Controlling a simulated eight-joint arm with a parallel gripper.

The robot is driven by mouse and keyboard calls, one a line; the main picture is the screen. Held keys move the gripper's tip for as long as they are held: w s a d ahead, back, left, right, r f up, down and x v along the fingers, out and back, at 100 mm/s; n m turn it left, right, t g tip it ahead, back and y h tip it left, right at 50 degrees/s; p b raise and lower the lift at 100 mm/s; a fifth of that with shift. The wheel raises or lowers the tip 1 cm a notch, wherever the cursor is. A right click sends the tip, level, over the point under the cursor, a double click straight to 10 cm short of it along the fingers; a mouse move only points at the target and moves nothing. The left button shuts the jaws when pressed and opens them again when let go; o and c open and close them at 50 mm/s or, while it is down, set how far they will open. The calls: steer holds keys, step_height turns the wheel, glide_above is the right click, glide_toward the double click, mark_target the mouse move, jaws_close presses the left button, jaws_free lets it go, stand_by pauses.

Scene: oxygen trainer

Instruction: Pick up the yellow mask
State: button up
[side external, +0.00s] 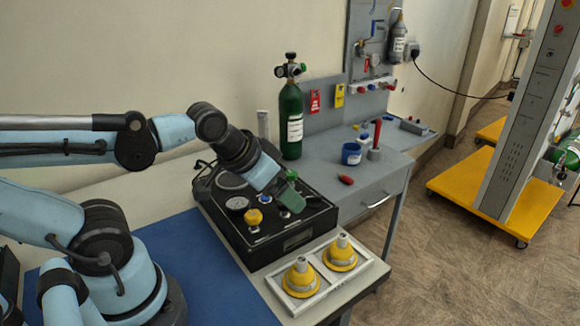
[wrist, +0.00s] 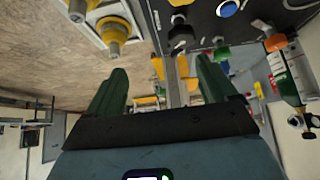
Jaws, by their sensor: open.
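Two yellow masks with grey necks sit in a pale tray (side external: 271,284) at the front of the bench. The nearer mask (side external: 300,280) is on the left, the other mask (side external: 341,256) on the right. In the wrist view, one yellow mask (wrist: 115,30) shows at the upper left, outside the fingers. My gripper (side external: 290,198) is over the black console, behind and above the tray, apart from both masks. Its green fingers (wrist: 162,84) are spread open. No mask is between them.
A blue mat (side external: 205,290) lies clear at the front left.

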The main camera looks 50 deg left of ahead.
steer(key=m+g, duration=0.6)
steer(key=g, duration=0.1)
glide_above(302, 259)
steer(key=shift+w+a+f, duration=0.1)
steer(key=shift+f, duration=6.05)
steer(key=c, duration=1.1)
steer(key=shift+c, duration=0.2)
steer(key=shift+r, duration=0.1)
